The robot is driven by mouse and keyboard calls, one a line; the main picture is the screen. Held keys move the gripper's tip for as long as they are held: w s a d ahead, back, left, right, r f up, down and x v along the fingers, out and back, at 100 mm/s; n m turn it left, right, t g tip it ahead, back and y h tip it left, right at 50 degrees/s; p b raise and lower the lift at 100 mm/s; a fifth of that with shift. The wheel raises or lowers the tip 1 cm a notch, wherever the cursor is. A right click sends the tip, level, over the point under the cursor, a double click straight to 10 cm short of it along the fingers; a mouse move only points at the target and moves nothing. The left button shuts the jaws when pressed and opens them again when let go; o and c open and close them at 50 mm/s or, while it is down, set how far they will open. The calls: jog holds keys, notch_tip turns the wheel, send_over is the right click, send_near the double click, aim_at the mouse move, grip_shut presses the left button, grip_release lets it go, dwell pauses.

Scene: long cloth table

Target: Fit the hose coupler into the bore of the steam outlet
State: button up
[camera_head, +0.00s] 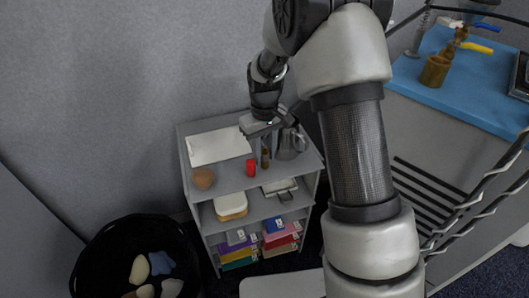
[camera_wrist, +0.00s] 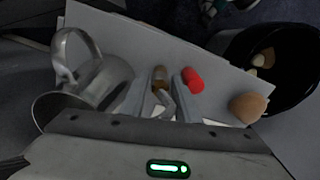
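A small brass-brown piece, which looks like the hose coupler (camera_head: 265,157), stands on the top shelf of a grey rack. In the wrist view the coupler (camera_wrist: 160,78) shows between my two fingers, with a gap visible beside it. My gripper (camera_head: 268,130) points down over the shelf; its fingers (camera_wrist: 161,98) are apart and do not look closed on the coupler. A brass fitting (camera_head: 435,70) stands on the blue counter at the right, near valves with blue and yellow handles (camera_head: 475,47). Which of these is the steam outlet, and its bore, I cannot tell.
A red cylinder (camera_head: 250,168) stands close beside the coupler, by one finger. A metal pitcher (camera_head: 290,143) is on the other side. A black bin (camera_head: 105,245) stands lower left.

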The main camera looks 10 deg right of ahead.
jog(key=shift+o, duration=0.9)
